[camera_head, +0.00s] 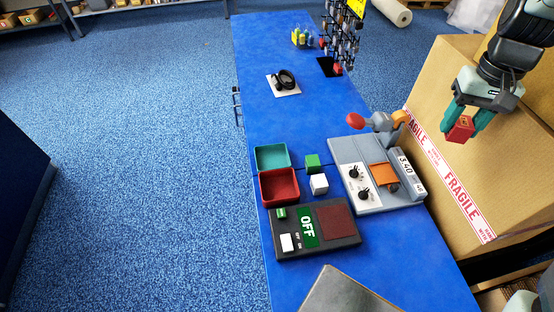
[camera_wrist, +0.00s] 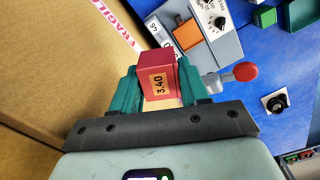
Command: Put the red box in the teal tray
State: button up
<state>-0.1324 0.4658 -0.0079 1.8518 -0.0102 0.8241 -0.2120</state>
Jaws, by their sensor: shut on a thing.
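My gripper (camera_head: 471,122) is shut on a red box (camera_head: 460,129) and holds it in the air at the right, in front of a large carton. In the wrist view the red box (camera_wrist: 159,80) sits between the teal fingers and bears a label reading 3.40. The teal tray (camera_head: 272,157) is on the blue table, left of the gripper and well apart from it. It looks empty from here.
A red tray (camera_head: 279,187) adjoins the teal tray. A green box (camera_head: 312,163) and a white box (camera_head: 319,184) stand beside them. A dark OFF panel (camera_head: 315,229) is in front. The large carton (camera_head: 455,80) stands right.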

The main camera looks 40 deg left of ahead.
notch_tip(320, 180, up, 5)
jog(key=s+d+m, duration=0.2)
jog(key=n, duration=1.6)
send_over(272, 160)
notch_tip(272, 160, down, 25)
jog(key=shift+f, duration=2.25)
jog(key=shift+f, duration=0.1)
jog(key=o, duration=1.2)
